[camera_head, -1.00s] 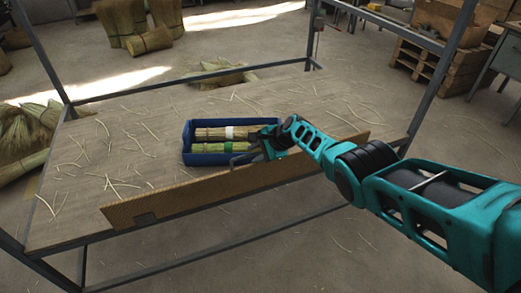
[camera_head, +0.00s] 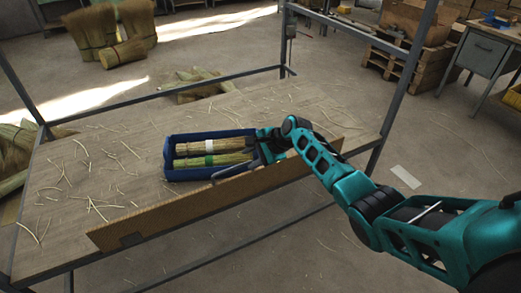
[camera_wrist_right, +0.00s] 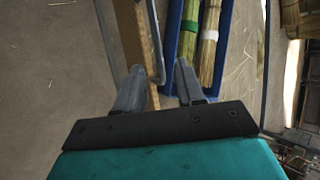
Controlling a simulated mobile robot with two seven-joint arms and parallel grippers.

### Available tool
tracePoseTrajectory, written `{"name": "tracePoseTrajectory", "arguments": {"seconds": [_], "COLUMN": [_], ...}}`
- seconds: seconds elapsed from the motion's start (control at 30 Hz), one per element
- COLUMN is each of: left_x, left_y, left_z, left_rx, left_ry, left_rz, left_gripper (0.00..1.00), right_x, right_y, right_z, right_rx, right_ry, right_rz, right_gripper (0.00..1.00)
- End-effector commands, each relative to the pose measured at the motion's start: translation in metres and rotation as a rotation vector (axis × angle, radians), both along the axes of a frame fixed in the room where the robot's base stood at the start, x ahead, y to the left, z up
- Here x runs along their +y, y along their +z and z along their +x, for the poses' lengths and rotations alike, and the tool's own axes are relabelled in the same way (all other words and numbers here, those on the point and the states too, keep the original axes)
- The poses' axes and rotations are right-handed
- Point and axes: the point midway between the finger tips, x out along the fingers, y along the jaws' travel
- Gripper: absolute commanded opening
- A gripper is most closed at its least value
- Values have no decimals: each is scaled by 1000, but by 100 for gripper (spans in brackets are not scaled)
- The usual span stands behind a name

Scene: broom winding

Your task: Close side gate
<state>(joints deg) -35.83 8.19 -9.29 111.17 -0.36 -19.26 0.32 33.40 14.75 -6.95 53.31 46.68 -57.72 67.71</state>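A long brown board, which appears to be the side gate (camera_head: 200,207), stands along the near edge of the wooden table (camera_head: 110,165). Its brown strip also shows in the right wrist view (camera_wrist_right: 133,35). A blue bin (camera_head: 168,160) lies just behind it, with two straw bundles inside, one with a white band (camera_head: 190,148) and one with a green band (camera_head: 195,162). My right gripper (camera_head: 256,152) is at the bin's right end, by the board. In the wrist view its fingers (camera_wrist_right: 158,85) are apart, with a grey handle loop (camera_wrist_right: 157,60) showing between them. My left gripper is out of view.
Grey metal posts (camera_head: 404,85) and rails frame the table. Loose straws are scattered over its top. Straw bundles (camera_head: 105,30) stand on the floor at the back left. Pallets (camera_head: 385,65) and a grey desk (camera_head: 485,55) are at the right.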

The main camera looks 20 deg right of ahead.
Motion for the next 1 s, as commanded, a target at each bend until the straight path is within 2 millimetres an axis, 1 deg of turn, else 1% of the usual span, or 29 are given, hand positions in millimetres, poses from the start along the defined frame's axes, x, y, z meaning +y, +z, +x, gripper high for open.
{"name": "tracePoseTrajectory", "arguments": {"seconds": [0.2,0.4,0.9,1.0], "left_x": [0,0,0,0], "left_y": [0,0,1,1], "left_z": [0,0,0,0], "left_rx": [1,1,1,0], "left_ry": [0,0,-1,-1], "left_rz": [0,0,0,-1], "left_gripper": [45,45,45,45], "right_x": [-11,-15,-16,-15], "right_y": [20,29,31,28], "right_z": [-13,-20,-21,-22], "right_rx": [-1,-1,0,-4], "right_ry": [-1,0,0,5], "right_rz": [-1,0,0,-7], "right_gripper": [38,38,38,38]}}
